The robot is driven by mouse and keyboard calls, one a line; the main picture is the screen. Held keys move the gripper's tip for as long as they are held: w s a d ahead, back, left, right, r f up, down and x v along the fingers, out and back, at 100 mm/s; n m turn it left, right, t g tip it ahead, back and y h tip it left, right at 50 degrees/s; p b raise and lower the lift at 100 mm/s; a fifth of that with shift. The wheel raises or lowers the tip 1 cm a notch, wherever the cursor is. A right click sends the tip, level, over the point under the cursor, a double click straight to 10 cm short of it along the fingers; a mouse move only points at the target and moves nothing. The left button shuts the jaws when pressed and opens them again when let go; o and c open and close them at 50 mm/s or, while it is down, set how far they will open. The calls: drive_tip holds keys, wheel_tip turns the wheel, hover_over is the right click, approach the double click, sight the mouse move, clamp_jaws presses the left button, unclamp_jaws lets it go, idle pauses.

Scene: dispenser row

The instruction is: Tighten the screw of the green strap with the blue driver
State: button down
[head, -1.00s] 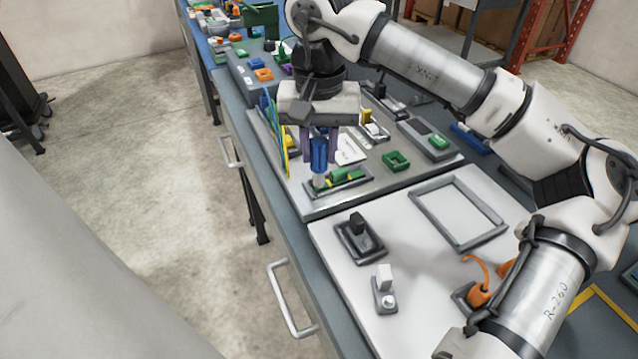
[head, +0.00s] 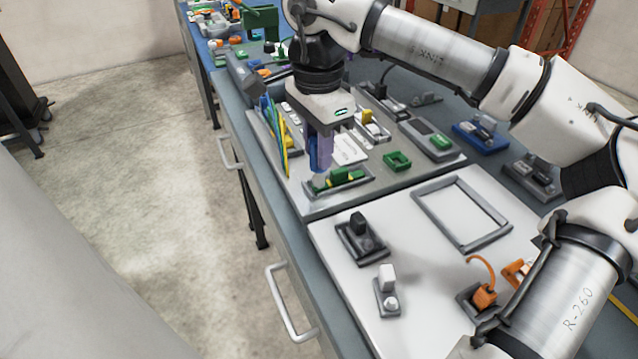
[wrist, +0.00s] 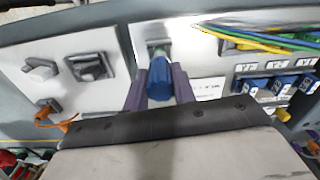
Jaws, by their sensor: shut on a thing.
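My gripper (head: 322,150), with purple fingers, is shut on the blue driver (head: 314,152). The driver points down, with a pale lower end. It hangs over the left part of the green strap (head: 345,175), which lies in a grey tray (head: 362,186) on the light panel. In the head view the driver's tip appears close above the strap; I cannot tell if it touches the screw, which I cannot make out. In the wrist view the driver (wrist: 160,78) sits between the fingers and hides most of the strap.
Yellow, green and blue strips (head: 278,135) stand left of the gripper. A green square part (head: 397,160) lies to the right. A grey frame (head: 460,213) and a black-knobbed fixture (head: 359,236) are on the nearer white panel. Blue labelled blocks (wrist: 280,84) show in the wrist view.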

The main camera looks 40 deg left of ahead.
drive_tip(key=m+b, duration=0.1)
drive_tip(key=m, duration=0.4)
drive_tip(key=shift+m, duration=0.3)
drive_tip(key=m, duration=0.4)
drive_tip(key=shift+r+p, duration=0.55)
drive_tip(key=shift+r, duration=0.3)
wheel_tip(320, 180, up, 5)
drive_tip(key=p, duration=0.4)
drive_tip(key=shift+f, duration=0.15)
